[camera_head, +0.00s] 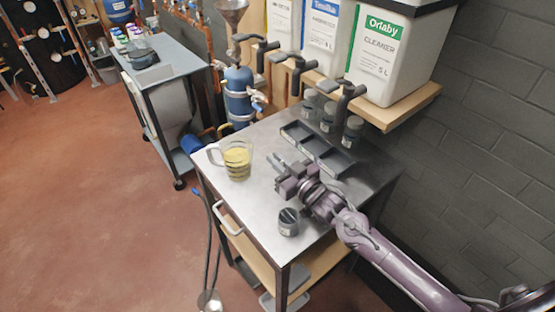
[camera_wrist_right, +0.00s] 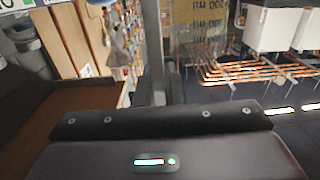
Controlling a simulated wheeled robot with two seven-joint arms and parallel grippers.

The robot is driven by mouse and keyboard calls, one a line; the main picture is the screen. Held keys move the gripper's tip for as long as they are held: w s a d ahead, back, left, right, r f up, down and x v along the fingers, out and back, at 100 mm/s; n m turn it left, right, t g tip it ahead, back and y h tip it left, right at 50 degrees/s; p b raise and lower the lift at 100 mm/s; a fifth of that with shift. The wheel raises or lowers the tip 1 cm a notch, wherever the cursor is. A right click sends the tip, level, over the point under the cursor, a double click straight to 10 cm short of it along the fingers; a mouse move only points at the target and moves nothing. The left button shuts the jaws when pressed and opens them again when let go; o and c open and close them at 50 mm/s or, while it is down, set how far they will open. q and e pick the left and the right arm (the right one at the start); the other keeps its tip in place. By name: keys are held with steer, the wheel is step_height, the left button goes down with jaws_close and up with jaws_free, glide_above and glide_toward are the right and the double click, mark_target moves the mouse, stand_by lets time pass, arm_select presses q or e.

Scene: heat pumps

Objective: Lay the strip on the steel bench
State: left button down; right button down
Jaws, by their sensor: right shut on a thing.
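The steel bench (camera_head: 262,198) stands in the middle of the head view, with bare metal at its front and left. My right gripper (camera_head: 278,168) is over the bench, between the glass jug and the dark tray. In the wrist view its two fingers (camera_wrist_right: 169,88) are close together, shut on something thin. The strip is too small to make out clearly; the thin thing in the fingers is most likely it. My left gripper is not in view.
A glass jug (camera_head: 237,160) with yellow liquid stands on the bench's left. A dark compartment tray (camera_head: 318,148) and several lidded jars (camera_head: 352,131) are at the back. A dark round pot (camera_head: 288,221) is near the front. White containers (camera_head: 391,57) with taps overhang the back.

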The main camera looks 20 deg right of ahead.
steer(key=shift+f, duration=0.1)
steer(key=shift+f, duration=0.1)
steer(key=c, duration=1.5)
jaws_free()
steer(key=shift+c, duration=0.2)
steer(key=b+v, duration=0.2)
steer(key=v, duration=1)
